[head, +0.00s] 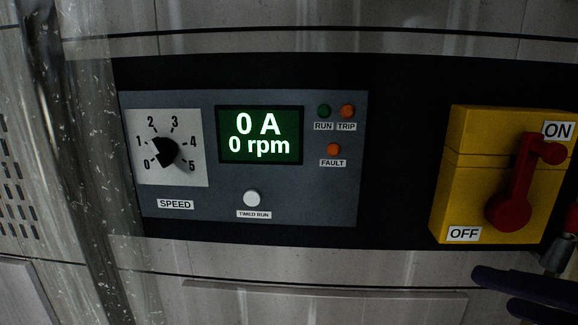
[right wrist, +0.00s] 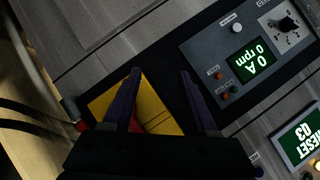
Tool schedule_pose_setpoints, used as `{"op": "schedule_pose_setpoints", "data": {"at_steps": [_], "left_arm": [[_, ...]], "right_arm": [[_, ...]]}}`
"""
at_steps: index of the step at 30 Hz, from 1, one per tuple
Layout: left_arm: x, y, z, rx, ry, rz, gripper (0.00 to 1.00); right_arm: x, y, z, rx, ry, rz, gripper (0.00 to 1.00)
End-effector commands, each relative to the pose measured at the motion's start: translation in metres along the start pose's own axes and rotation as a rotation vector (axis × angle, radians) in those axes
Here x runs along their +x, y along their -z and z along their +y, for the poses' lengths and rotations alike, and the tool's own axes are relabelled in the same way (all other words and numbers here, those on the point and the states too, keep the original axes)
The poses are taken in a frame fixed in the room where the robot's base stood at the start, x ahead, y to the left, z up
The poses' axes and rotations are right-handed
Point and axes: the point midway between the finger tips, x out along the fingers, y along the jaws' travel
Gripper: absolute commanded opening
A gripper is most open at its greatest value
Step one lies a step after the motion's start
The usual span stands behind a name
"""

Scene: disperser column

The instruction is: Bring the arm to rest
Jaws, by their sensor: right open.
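My right gripper (head: 525,287) shows at the lower right edge of the head view, its dark purple fingers below the yellow switch box (head: 465,160). In the right wrist view its two fingers (right wrist: 160,73) are spread apart with nothing between them, in front of the yellow box (right wrist: 158,110). The red lever (head: 522,175) on the box slants up, its knob end just below the ON label. The fingers look clear of the lever in the head view. My left gripper is in neither view.
The grey control panel (head: 300,200) has a display (head: 260,135) reading 0 A and 0 rpm, a black speed knob (head: 166,152), a white timed-run button (head: 252,198) and several small lamps. A clear, scratched column (head: 90,150) stands at left. Another green display (right wrist: 300,140) shows in the wrist view.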

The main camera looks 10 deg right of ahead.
Motion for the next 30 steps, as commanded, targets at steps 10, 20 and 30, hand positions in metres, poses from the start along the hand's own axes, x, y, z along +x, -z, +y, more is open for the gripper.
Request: {"op": "schedule_pose_setpoints", "data": {"at_steps": [10, 20, 30], "left_arm": [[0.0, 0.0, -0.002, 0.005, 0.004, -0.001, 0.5], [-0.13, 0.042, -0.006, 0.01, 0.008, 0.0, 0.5], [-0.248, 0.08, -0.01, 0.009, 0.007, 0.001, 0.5]], "right_arm": [[-0.072, -0.152, 0.042, -0.844, -0.286, -0.754, 0.58], [-0.134, -0.064, -0.043, -0.829, -0.288, -0.742, 0.58], [-0.191, 0.012, -0.121, -0.827, -0.288, -0.741, 0.58]]}}
